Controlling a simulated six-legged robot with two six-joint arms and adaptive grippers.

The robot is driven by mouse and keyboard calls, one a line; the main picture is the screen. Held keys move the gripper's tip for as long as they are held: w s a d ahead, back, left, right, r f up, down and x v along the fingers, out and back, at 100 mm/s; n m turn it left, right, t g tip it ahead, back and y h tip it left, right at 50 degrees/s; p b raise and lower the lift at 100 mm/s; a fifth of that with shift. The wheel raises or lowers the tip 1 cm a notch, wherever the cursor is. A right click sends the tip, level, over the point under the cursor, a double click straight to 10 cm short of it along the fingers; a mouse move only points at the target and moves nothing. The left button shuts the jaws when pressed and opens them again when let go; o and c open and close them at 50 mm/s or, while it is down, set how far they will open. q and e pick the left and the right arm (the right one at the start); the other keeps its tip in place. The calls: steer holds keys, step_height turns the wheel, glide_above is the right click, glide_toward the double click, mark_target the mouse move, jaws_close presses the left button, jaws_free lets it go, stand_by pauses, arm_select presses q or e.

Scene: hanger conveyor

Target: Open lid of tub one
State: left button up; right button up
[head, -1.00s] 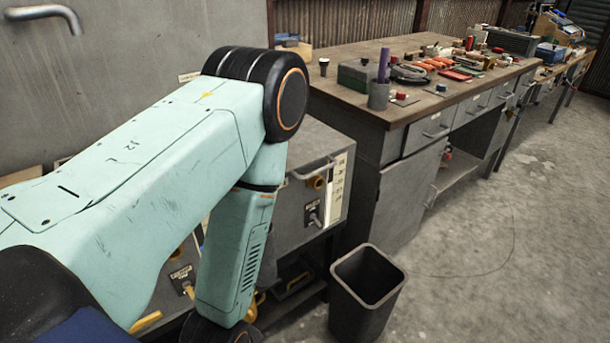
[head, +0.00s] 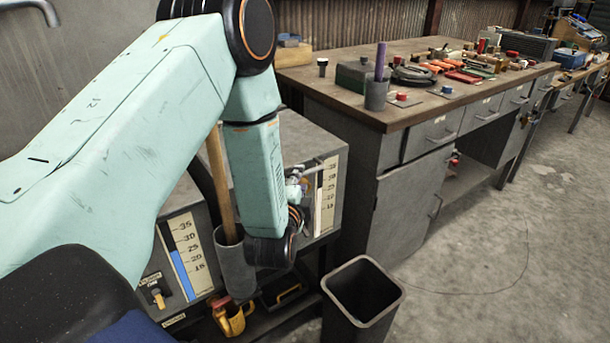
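Two grey tubs with level scales on their fronts stand side by side. The left tub (head: 205,285) is mostly behind my arm; its blue level bar and a switch show. The right tub (head: 322,143) has a closed-looking top and a scale at its front right. I cannot read which is tub one. My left gripper (head: 298,188) is at the front of the right tub, close to where its bar handle is, and partly hidden by my forearm. I cannot tell whether it touches the handle or how its fingers stand. My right gripper is not in view.
A grey cylinder (head: 234,268) holding a wooden stick stands beside my forearm. A dark bin (head: 361,305) stands on the floor in front. A workbench (head: 420,105) with tools is behind; the floor at right is clear.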

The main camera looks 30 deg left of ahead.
mark_target(304, 175)
arm_select(q)
steer(key=x, duration=0.3)
steer(key=shift+w+d+b, duration=0.1)
steer(key=shift+w+b, duration=0.1)
steer(key=shift+b, duration=0.1)
steer(key=shift+w, duration=0.3)
steer(key=shift+a+f, duration=0.15)
steer(key=shift+a, duration=0.25)
steer(key=shift+w+d, duration=0.15)
steer(key=shift+d, duration=0.15)
steer(key=c, duration=0.3)
steer(key=shift+a, duration=0.1)
jaws_close()
